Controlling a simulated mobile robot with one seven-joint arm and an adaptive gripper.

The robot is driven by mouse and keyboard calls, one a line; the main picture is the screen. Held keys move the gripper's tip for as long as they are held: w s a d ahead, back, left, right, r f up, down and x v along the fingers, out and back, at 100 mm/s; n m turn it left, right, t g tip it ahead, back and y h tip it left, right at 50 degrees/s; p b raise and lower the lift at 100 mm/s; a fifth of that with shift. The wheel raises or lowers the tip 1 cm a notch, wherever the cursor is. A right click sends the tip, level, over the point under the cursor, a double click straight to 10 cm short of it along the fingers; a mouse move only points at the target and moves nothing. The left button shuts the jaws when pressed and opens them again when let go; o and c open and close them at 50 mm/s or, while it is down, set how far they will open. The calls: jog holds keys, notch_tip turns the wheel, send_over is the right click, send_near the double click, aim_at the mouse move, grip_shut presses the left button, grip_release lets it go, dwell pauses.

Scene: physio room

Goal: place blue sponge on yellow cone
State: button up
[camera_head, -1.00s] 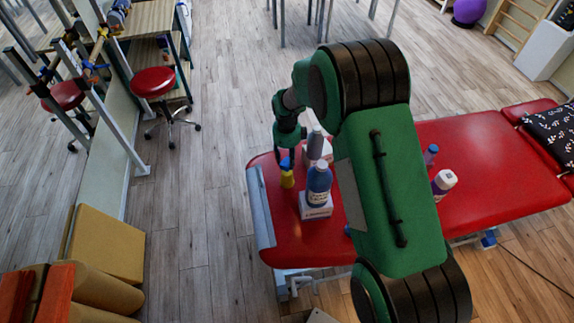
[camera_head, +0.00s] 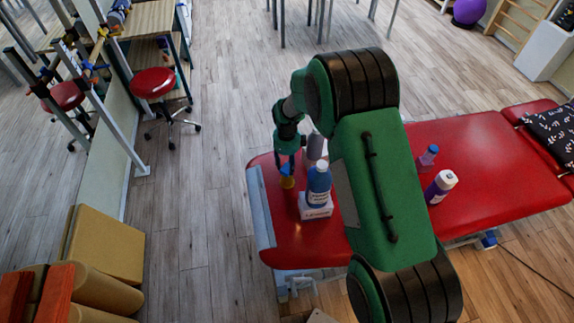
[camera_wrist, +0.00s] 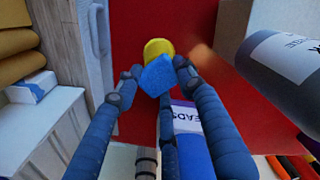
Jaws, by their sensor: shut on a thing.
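The blue sponge (camera_wrist: 158,76) is held between the fingertips of my gripper (camera_wrist: 151,80) in the wrist view. In the head view my gripper (camera_head: 287,160) is at the left end of the red treatment table, with a bit of blue at its tips. The yellow cone (camera_head: 287,182) stands on the table right under it. In the wrist view the cone (camera_wrist: 158,47) shows just past the sponge, partly covered by it. I cannot tell whether sponge and cone touch.
A blue bottle (camera_head: 318,186) stands on a white box (camera_head: 316,211) just right of the cone. A grey bottle (camera_head: 315,146) is close behind. My arm hides the table's middle.

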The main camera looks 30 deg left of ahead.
aim_at(287, 167)
jog(key=shift+f, duration=0.15)
jog(key=o, duration=0.7)
jog(key=shift+o, duration=0.2)
notch_tip(287, 167, up, 12)
jog(key=shift+p, duration=0.45)
dwell(0.3)
dwell(0.3)
